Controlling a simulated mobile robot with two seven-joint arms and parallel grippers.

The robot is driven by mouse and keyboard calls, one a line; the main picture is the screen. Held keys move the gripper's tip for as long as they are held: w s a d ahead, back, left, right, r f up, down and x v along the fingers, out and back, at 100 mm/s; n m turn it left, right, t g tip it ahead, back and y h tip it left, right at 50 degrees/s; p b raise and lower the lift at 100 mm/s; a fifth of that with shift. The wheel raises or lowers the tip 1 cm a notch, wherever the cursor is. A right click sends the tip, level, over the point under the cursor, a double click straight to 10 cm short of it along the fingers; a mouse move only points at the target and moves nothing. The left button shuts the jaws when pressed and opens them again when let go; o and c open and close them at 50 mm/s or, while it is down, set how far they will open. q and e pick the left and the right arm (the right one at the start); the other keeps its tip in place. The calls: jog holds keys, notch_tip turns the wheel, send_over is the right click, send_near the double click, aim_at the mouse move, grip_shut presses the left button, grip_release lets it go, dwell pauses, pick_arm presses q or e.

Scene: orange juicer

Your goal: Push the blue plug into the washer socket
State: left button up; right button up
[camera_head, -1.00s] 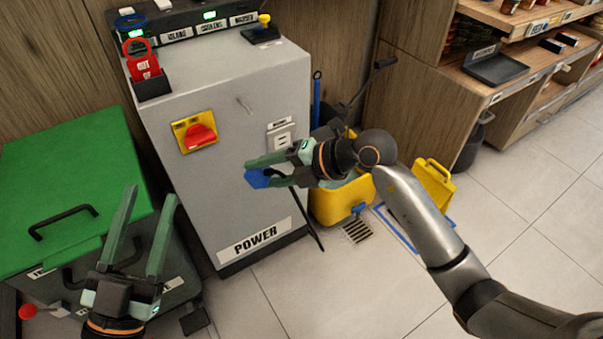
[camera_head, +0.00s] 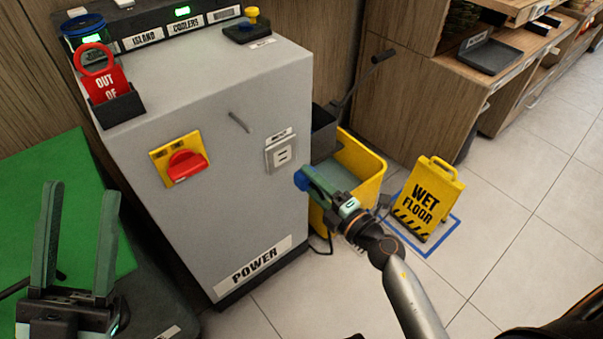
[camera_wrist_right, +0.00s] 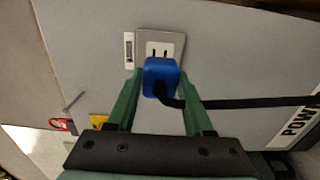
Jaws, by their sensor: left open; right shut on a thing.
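The blue plug (camera_head: 301,180) is held in my right gripper (camera_head: 312,179), which is shut on it. In the right wrist view the plug (camera_wrist_right: 160,78) sits between the green fingers, with a black cord running off to the right. The white washer socket (camera_head: 281,154) is on the front of the grey power cabinet; it also shows in the right wrist view (camera_wrist_right: 160,47), just beyond the plug. In the head view the plug is below and right of the socket, apart from it. My left gripper (camera_head: 80,205) is open and empty at the lower left.
The cabinet (camera_head: 225,120) carries a red switch (camera_head: 186,165), a yellow-knobbed box (camera_head: 253,22) and a red tag (camera_head: 100,75). A yellow bucket (camera_head: 362,165) and a wet floor sign (camera_head: 428,200) stand to the right. A green lid (camera_head: 25,170) is at left.

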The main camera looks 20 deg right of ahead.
aim_at(283, 156)
dwell(0.3)
jog(key=shift+b+x, duration=0.3)
jog(key=shift+x, duration=2.6)
jog(key=shift+r+p, duration=0.1)
jog(key=shift+p, duration=0.55)
jog(key=shift+w+a, duration=0.1)
jog(key=shift+w, duration=0.3)
dwell(0.4)
jog(key=o, duration=1.4)
jog(key=shift+c, duration=0.2)
